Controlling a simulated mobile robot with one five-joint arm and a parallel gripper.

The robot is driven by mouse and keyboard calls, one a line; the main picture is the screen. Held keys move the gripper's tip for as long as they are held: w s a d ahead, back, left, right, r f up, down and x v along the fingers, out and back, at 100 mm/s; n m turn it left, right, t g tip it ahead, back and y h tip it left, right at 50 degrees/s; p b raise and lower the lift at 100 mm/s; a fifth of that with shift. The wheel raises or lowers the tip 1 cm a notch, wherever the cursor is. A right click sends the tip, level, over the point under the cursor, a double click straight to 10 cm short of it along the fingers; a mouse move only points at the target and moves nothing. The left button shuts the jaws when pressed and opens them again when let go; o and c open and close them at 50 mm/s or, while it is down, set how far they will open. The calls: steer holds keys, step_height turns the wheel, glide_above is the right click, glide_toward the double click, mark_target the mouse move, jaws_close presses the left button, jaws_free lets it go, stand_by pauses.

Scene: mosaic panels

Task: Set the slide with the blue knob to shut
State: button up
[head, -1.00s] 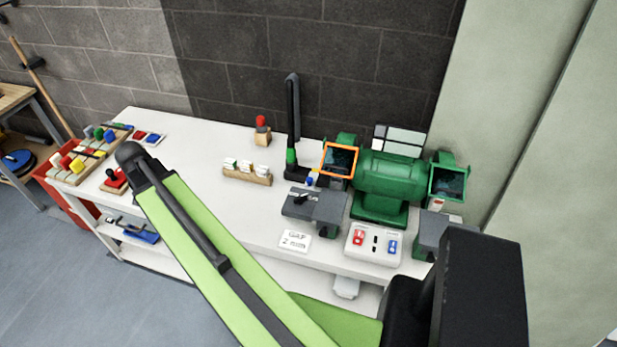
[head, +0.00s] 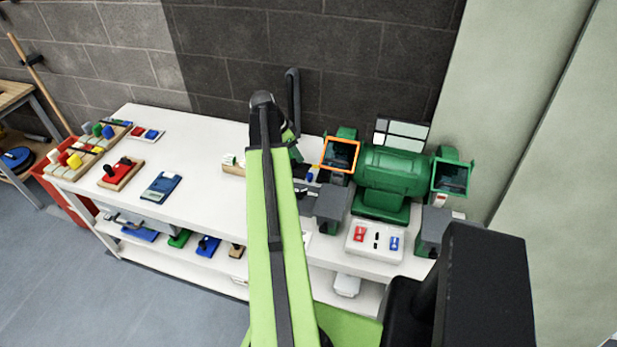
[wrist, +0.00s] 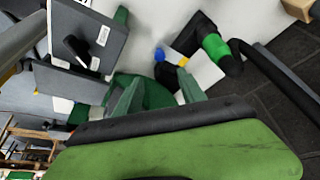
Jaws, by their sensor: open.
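The small blue knob (wrist: 159,54) shows in the wrist view at the edge of a pale plate (wrist: 205,72) with a yellow mark. In the head view the blue knob (head: 310,174) is a small spot just right of my arm, below the orange-framed shield. How far along its travel the slide stands is too small to tell. My gripper (wrist: 157,92) is open in the wrist view, with two grey-green fingers apart and the knob beyond them. No contact with the knob shows. In the head view my arm hides the gripper.
The green bench grinder (head: 392,178) stands right of the knob. A grey tool rest with a black lever (wrist: 75,48) is left in the wrist view. A dark post with a green band (wrist: 215,48) stands close by. A switch box (head: 375,241) sits in front. The left tabletop has free room.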

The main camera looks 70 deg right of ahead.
mark_target(310, 175)
steer(key=b+x, duration=1.1)
steer(key=x, duration=0.2)
steer(key=shift+a+f, duration=0.1)
steer(key=shift+f, duration=0.2)
steer(key=shift+s+d+f+b, duration=0.15)
steer(key=shift+d+f+b, duration=0.1)
steer(key=shift+f+b, duration=0.25)
steer(key=shift+r, duration=0.2)
steer(key=shift+c, duration=0.5)
jaws_close()
